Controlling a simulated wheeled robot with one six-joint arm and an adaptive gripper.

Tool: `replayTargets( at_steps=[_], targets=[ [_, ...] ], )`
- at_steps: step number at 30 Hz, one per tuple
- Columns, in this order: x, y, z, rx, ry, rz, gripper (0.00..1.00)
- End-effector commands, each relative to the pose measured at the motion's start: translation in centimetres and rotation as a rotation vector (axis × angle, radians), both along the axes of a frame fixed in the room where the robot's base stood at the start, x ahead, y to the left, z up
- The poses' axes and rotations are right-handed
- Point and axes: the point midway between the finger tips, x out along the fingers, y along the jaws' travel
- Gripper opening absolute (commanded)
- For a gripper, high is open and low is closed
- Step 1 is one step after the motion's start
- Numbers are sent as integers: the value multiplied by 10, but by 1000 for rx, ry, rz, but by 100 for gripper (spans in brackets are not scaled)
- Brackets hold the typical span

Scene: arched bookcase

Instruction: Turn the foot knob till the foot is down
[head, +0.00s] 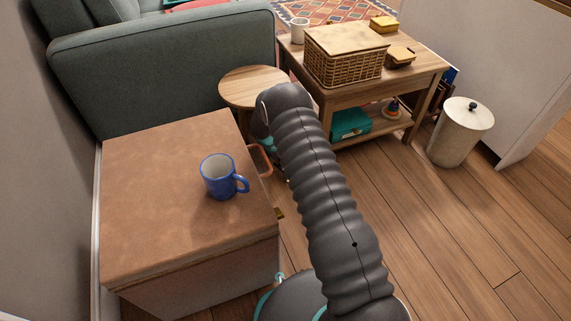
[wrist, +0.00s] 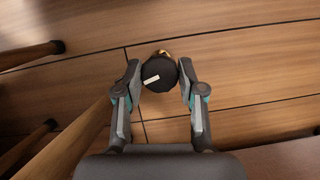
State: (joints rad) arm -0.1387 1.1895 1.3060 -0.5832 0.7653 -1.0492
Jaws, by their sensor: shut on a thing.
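In the wrist view a round black knob (wrist: 159,73) with a pale bar mark sits between the two fingertips of my gripper (wrist: 160,83). Both fingers touch its sides, so the gripper is shut on it. A bit of brass-coloured metal (wrist: 164,53) shows just past the knob. The foot itself cannot be made out clearly, and how far down it is cannot be told. In the head view my arm hides the knob, and the gripper is mostly hidden beyond the arm near the round stool.
A brown-topped chest (head: 165,185) with a blue mug (head: 219,178) stands left of my arm. A round wooden stool (head: 245,88) and a side table (head: 420,70) with a wicker basket (head: 345,55) stand beyond. A lidded bin (head: 460,132) is at right. Floor is clear at lower right.

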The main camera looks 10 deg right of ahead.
Motion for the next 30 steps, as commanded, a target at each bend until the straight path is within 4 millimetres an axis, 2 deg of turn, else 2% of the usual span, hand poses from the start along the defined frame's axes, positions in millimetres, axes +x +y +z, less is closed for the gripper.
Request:
replayTargets(
  at_steps=[16,17,19,30],
  targets=[
    [1,-1,0,0,-1,-23,4],
    [1,-1,0,0,-1,-23,46],
    [1,-1,0,0,-1,-23,63],
    [0,0,1,0,0,-7,63]
  ],
)
